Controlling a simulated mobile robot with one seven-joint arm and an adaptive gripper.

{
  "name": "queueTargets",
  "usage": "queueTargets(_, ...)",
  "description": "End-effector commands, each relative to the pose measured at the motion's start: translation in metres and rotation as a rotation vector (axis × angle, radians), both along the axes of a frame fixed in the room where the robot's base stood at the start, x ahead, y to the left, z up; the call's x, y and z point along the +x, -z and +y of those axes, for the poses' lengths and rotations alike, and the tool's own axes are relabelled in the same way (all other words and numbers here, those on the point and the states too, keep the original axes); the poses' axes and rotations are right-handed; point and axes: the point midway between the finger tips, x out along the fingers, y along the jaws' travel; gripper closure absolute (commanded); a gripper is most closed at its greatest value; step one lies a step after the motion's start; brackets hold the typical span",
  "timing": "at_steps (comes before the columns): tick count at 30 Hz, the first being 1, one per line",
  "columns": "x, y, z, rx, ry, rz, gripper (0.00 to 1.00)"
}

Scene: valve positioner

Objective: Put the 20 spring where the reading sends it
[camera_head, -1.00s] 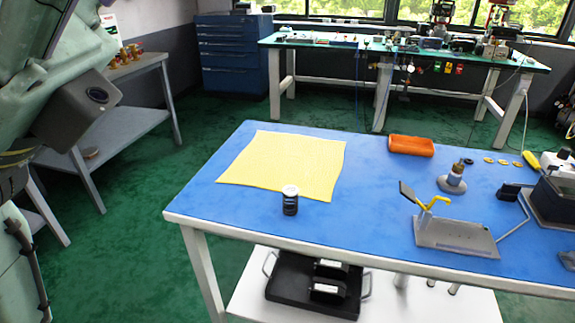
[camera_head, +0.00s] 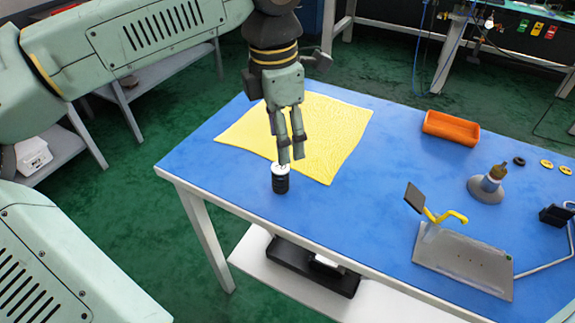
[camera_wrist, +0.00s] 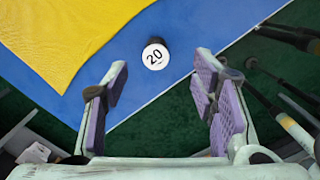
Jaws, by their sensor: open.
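The 20 spring (camera_head: 281,183) is a small dark cylinder with a white top. It stands upright on the blue table (camera_head: 390,225), close to the front edge of the yellow cloth. In the wrist view its white cap, marked 20 (camera_wrist: 155,56), lies ahead of and between my fingers. My gripper (camera_head: 291,158) points down just above and slightly right of the spring in the head view. Its fingers are apart with nothing between them, and the wrist view shows the purple pads (camera_wrist: 163,105) spread wide. I cannot make out any reading in these frames.
The yellow cloth (camera_head: 330,125) lies behind the spring. An orange tray (camera_head: 451,128) is at the back right. A grey plate with a yellow lever (camera_head: 462,262) and a round-based fitting (camera_head: 488,184) stand to the right. Blue table between is clear.

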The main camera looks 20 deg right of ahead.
Motion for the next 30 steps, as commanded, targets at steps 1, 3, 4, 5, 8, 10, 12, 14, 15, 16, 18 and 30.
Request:
queueTargets(1,0.004,0.001,0.007,0.037,-0.012,-0.007,0.47)
queueTargets(3,0.007,0.005,0.013,0.066,-0.02,-0.009,0.47)
queueTargets(4,0.007,0.007,0.014,0.072,-0.021,-0.01,0.47)
queueTargets(5,0.008,0.01,0.015,0.075,-0.022,-0.01,0.47)
queueTargets(8,0.007,0.026,0.014,0.076,-0.02,-0.008,0.47)
queueTargets(10,0.007,0.037,0.014,0.074,-0.021,-0.008,0.47)
queueTargets(12,0.007,0.047,0.014,0.073,-0.021,-0.009,0.47)
queueTargets(14,0.007,0.053,0.013,0.072,-0.021,-0.01,0.47)
queueTargets(15,0.007,0.056,0.013,0.072,-0.021,-0.01,0.47)
queueTargets(16,0.007,0.058,0.013,0.071,-0.02,-0.01,0.47)
queueTargets(18,0.006,0.062,0.012,0.071,-0.019,-0.009,0.47)
queueTargets(30,0.003,0.11,0.005,0.07,-0.021,-0.009,0.47)
